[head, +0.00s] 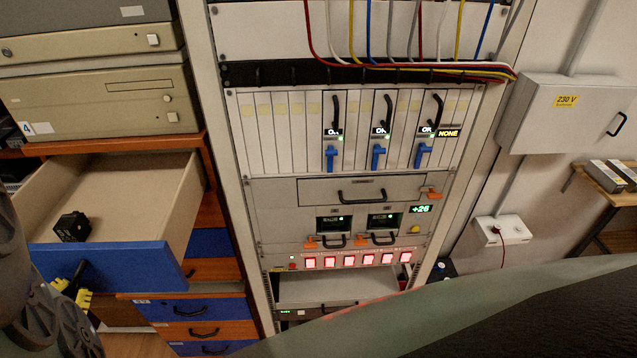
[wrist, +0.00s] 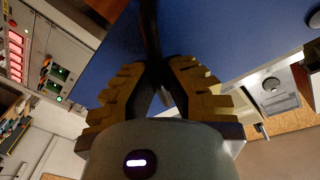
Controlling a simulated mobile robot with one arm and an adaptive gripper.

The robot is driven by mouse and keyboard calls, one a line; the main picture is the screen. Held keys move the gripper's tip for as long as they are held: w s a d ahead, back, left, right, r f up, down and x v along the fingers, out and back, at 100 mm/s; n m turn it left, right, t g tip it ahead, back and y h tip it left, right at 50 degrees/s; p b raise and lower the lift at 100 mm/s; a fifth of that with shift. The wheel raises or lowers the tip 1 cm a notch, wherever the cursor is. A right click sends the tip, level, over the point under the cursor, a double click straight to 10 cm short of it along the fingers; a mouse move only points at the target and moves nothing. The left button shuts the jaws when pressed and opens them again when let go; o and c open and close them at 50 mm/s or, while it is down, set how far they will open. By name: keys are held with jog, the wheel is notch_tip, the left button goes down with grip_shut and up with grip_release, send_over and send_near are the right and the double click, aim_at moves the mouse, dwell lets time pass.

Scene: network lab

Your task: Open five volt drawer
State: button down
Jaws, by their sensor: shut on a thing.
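A drawer with a blue front (head: 120,272) stands pulled well out of the orange cabinet at the left in the head view. Its pale inside is open to view, and a small black block (head: 71,227) lies in it. I cannot read a voltage label on it. My gripper (head: 70,290) is at this front, with its yellow fingers shut on the black drawer handle (head: 80,272). In the wrist view, the fingers (wrist: 157,75) close around the black handle (wrist: 150,30) against the blue front (wrist: 200,45). My arm hides part of the drawer's left side.
More blue and orange drawers (head: 190,308) with black handles are shut below. Beige computer cases (head: 100,100) sit on the cabinet. An equipment rack (head: 340,190) with blue levers and red lit buttons stands close to the right of the drawer. A 230 V box (head: 570,115) hangs on the wall.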

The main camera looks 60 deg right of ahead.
jog(key=shift+s+a, duration=0.4)
jog(key=shift+a, duration=0.15)
jog(key=c, duration=1)
grip_release()
jog(key=v, duration=0.7)
jog(key=shift+a, duration=0.2)
jog(key=shift+s, duration=0.1)
